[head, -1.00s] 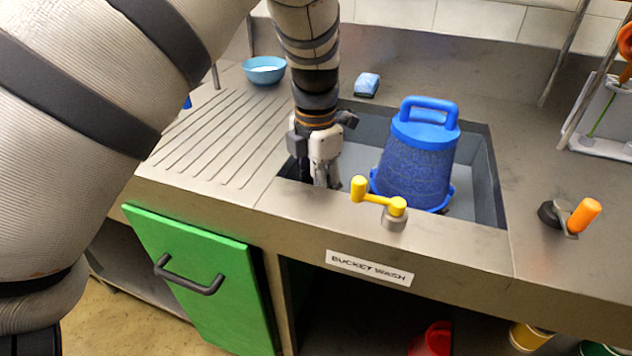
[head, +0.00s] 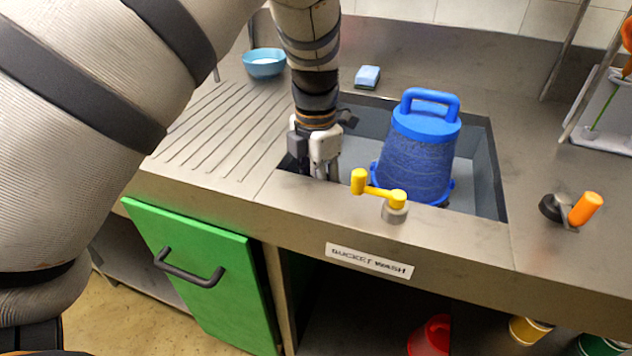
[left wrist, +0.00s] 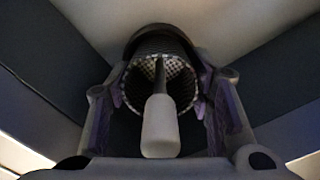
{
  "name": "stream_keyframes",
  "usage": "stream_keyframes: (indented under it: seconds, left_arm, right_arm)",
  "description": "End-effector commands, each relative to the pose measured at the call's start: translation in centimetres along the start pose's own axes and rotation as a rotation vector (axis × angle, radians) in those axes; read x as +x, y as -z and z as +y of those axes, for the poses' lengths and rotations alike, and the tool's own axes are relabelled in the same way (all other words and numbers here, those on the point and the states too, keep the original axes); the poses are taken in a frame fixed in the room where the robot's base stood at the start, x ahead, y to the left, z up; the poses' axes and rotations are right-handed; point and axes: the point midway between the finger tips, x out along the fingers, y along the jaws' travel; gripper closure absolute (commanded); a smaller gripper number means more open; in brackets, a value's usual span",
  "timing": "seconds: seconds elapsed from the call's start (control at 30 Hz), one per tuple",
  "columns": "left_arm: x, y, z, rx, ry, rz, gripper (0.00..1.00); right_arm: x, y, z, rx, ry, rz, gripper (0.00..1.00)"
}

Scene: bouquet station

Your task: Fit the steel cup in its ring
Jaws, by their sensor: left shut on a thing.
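My left gripper (head: 318,172) reaches down into the left front part of the sink (head: 483,180) in the head view. The sink's front edge hides its fingertips. In the left wrist view my left gripper (left wrist: 163,95) is shut on the steel cup (left wrist: 143,73), with a finger on each side. The cup has a mesh-like, checkered inside and a pale knob (left wrist: 160,125) on a dark stem pointing toward the camera. A dark curved band (left wrist: 160,33), perhaps the ring, shows just behind the cup. I cannot tell whether they touch. My right gripper is out of view.
A blue upturned bucket (head: 417,160) stands in the sink, right of my gripper. A yellow lever tap (head: 380,193) sits on the front edge. A blue bowl (head: 264,63) and sponge (head: 367,77) lie behind. The ribbed drainboard (head: 215,125) at left is clear.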

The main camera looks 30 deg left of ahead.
Motion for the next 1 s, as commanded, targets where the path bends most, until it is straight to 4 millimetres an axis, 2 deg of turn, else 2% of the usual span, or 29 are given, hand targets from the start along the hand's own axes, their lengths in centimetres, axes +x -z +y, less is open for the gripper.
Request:
stream_keyframes:
  seconds: [0.07,0.1,0.2,0.47,0.57,0.67,0.9,1.0]
  left_arm:
    - [0.0,0.0,0.0,0.000,-0.001,0.000,0.82]
    - [0.0,0.0,0.0,0.000,-0.001,0.000,0.48]
    - [0.0,0.0,0.0,0.001,-0.001,0.000,0.29]
    - [0.0,0.0,0.0,0.001,0.000,0.000,0.29]
    - [-0.7,-0.1,0.0,0.001,-0.002,-0.001,0.29]
    - [-2.9,-0.1,0.1,0.002,-0.005,-0.004,0.29]
    - [-9.3,-0.1,0.1,0.002,-0.004,-0.003,0.29]
    - [-10.9,-0.1,0.0,0.001,-0.002,-0.003,0.29]
  right_arm:
    - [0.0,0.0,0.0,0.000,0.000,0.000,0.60]
    - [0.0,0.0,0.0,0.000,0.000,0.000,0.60]
    - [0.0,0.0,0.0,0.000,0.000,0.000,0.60]
    - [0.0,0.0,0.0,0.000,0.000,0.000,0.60]
    - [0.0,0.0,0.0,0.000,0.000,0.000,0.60]
    - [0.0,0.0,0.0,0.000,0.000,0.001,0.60]
    - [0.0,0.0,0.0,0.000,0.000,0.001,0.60]
    - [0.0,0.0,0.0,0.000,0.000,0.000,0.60]
